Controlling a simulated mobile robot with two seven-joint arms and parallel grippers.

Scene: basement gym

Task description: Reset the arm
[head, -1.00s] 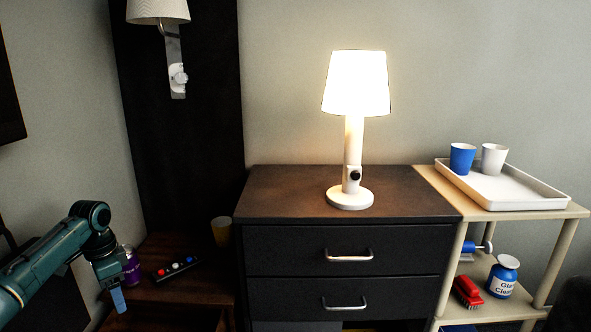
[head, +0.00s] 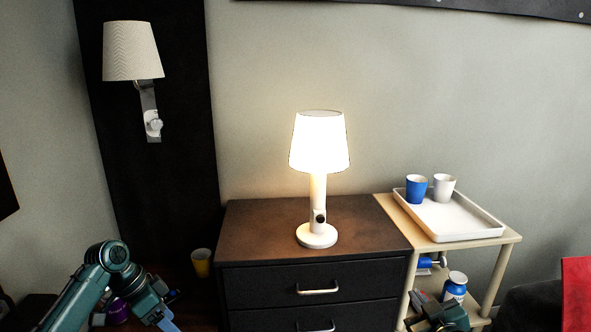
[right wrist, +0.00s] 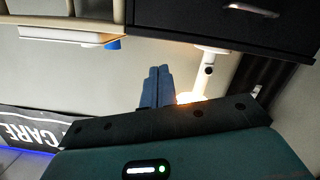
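My left arm comes in at the lower left of the head view. Its gripper (head: 167,321), with a blue fingertip, is partly cut off by the lower edge, and I cannot tell whether it is open. My right gripper (head: 440,317) shows at the lower right of the head view, in front of the shelf unit. In the right wrist view, its two blue fingers (right wrist: 155,87) lie side by side, shut with nothing visible between them. A lit white table lamp (head: 318,190) stands on the dark dresser (head: 260,222).
A light wooden shelf unit (head: 425,242) carries a white tray (head: 470,236) with a blue cup (head: 416,189) and a white cup (head: 444,187). A blue-and-white bottle (head: 455,286) is below. A yellow cup (head: 201,262) and a purple can (head: 117,310) stand left of the dresser.

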